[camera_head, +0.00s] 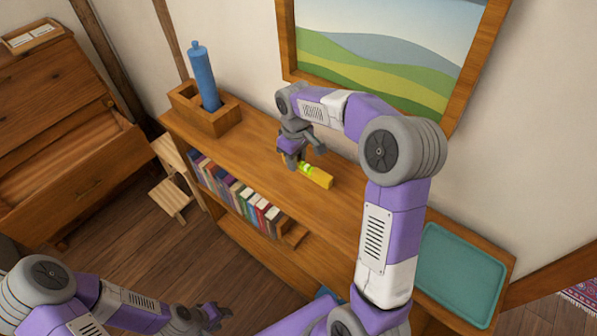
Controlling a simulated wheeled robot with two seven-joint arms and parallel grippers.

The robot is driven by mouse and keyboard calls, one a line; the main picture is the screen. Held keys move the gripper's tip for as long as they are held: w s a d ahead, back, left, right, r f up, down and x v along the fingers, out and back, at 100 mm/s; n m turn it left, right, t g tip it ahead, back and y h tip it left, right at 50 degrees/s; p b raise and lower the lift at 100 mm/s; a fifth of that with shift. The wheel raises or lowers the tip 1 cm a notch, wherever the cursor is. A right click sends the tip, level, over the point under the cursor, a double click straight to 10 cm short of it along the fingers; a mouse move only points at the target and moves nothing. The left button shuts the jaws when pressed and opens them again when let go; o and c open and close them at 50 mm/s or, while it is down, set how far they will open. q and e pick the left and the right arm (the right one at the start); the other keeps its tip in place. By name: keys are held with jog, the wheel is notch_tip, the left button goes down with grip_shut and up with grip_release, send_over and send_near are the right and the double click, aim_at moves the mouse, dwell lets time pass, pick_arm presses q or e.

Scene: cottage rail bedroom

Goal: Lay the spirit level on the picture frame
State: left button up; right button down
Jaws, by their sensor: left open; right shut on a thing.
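The yellow spirit level (318,176) with a light green vial is at the middle of the wooden shelf top. My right gripper (294,163) is shut on its left end. I cannot tell whether the level touches the shelf top. The picture frame (287,45) is wooden, hangs on the wall above the shelf and holds a landscape of green hills. My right arm hides part of its lower edge. My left gripper (222,314) is open and empty, low over the floor at the bottom of the view.
A wooden box (222,122) holding a blue cylinder (203,76) stands at the shelf's left end. A teal tray (460,272) lies at its right end. Books (240,197) fill the shelf below. A wooden cabinet (55,110) and small step stool (171,197) stand left.

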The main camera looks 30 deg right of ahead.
aim_at(296, 180)
jog(key=shift+w+f+b, duration=0.1)
jog(key=shift+f+b, duration=0.3)
jog(key=shift+f, duration=2.75)
jog(key=shift+f, duration=0.1)
jog(key=c, duration=0.9)
grip_release()
jog(key=shift+r, duration=0.25)
notch_tip(296, 180, up, 12)
jog(key=shift+f+p, duration=0.1)
jog(key=shift+p, duration=0.85)
